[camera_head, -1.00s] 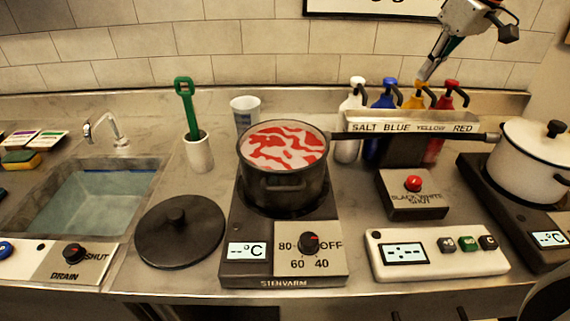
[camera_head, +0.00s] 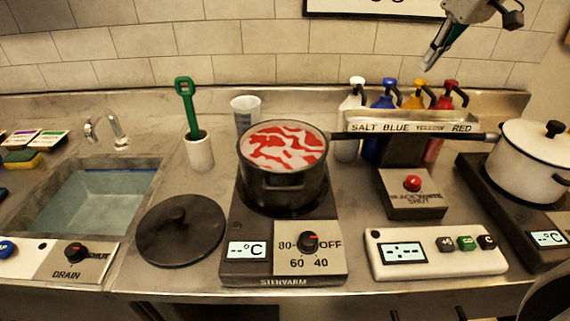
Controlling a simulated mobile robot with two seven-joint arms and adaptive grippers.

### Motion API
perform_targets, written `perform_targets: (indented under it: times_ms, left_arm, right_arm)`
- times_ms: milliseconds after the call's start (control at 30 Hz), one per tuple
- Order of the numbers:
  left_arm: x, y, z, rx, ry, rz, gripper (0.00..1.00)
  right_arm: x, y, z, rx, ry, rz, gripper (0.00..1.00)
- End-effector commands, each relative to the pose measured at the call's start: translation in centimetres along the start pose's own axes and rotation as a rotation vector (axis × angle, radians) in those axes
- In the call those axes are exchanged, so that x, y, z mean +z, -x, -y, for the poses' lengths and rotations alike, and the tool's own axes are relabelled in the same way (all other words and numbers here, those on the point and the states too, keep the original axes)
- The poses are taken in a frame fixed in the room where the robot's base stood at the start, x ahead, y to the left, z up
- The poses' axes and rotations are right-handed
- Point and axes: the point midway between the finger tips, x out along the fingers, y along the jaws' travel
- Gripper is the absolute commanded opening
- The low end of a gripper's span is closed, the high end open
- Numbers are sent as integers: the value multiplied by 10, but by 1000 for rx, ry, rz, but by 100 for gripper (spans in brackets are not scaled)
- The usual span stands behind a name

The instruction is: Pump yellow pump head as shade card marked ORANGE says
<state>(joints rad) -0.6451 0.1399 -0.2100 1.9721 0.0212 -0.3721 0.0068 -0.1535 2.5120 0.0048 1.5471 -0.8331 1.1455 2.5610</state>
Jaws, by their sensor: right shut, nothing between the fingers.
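The yellow pump head (camera_head: 420,84) stands in the row of pumps behind the label bar (camera_head: 412,127), between the blue pump (camera_head: 385,94) and the red pump (camera_head: 449,90). The bar reads SALT, BLUE, YELLOW, RED. My right gripper (camera_head: 427,64) is shut and empty, a little above the yellow pump head and apart from it. I cannot make out a shade card marked ORANGE; small cards (camera_head: 38,137) lie at the far left, too small to read. My left gripper is not in view.
A dark pot (camera_head: 284,188) with red and white contents sits on a hotplate, its long handle reaching right before the pumps. A white pot (camera_head: 535,160) stands at right. A black lid (camera_head: 180,229) lies left, near the sink (camera_head: 92,205).

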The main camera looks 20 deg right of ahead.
Motion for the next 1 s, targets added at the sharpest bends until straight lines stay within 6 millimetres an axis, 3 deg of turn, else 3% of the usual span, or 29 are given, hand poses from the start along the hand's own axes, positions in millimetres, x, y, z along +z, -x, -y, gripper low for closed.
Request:
perform_targets:
  times_ms: [500, 1000]
  left_arm:
    - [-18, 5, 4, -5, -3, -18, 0]
    - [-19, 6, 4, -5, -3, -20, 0]
  right_arm:
    - [-18, 45, 0, 1, -1, -2, 0]
    - [-20, 48, 0, 1, 0, -1, 0]
